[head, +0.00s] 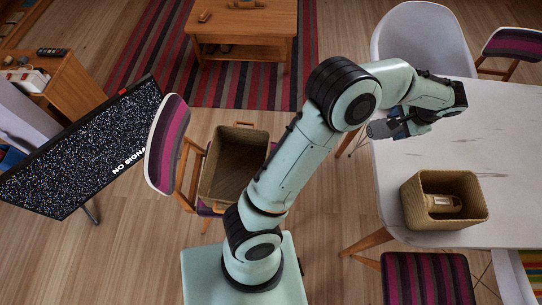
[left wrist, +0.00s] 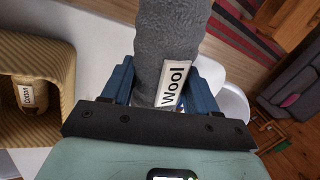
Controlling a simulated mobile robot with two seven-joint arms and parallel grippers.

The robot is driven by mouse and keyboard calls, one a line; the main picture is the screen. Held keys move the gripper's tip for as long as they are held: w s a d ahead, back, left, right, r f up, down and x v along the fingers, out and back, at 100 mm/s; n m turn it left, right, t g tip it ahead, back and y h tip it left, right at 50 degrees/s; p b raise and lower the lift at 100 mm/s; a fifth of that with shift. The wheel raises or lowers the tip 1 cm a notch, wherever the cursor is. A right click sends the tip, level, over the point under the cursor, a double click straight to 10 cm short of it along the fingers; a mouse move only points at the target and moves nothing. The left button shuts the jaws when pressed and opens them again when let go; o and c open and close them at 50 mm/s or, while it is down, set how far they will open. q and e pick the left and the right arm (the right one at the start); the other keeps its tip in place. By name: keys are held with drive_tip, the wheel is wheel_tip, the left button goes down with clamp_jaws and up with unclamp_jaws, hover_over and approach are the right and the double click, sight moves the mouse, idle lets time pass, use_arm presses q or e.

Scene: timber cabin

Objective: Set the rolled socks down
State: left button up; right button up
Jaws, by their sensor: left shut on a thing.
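My left gripper (head: 402,122) is shut on a grey roll of socks (head: 380,128), held near the left edge of the white table (head: 490,130). In the left wrist view, the grey roll (left wrist: 170,45) with a white "Wool" label sits between the blue fingers of the gripper (left wrist: 162,85). A woven basket (head: 418,213) stands on the table's front left corner with a beige roll (head: 443,203) inside. The beige roll (left wrist: 36,95), labelled "Cotton", and this basket (left wrist: 30,60) show at the left in the left wrist view. My right gripper is not in view.
A second woven basket (head: 235,165), which looks empty, stands on a chair to the left. A white chair (head: 420,35) is behind the table and a striped seat (head: 425,280) in front. A tilted screen (head: 80,150) is at far left. Most of the tabletop is bare.

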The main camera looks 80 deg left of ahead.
use_arm(q)
drive_tip(key=s+a+f+n+g+b, duration=0.1)
drive_tip(key=s+a+f+n+g, duration=0.1)
drive_tip(key=s+a+f+n, duration=0.5)
drive_tip(key=n+h+b, duration=0.6)
drive_tip(key=n+h, duration=0.1)
drive_tip(key=n, duration=1.8)
hover_over(239, 165)
drive_tip(key=a, duration=0.1)
wheel_tip(239, 165, down, 17)
drive_tip(key=shift+t, duration=0.4)
drive_tip(key=f, duration=1.3)
drive_tip(key=f+b, duration=0.1)
drive_tip(key=f, duration=0.5)
drive_tip(key=shift+w+a+f, duration=0.25)
drive_tip(key=shift+w+f, duration=0.1)
drive_tip(key=shift+f, duration=0.05)
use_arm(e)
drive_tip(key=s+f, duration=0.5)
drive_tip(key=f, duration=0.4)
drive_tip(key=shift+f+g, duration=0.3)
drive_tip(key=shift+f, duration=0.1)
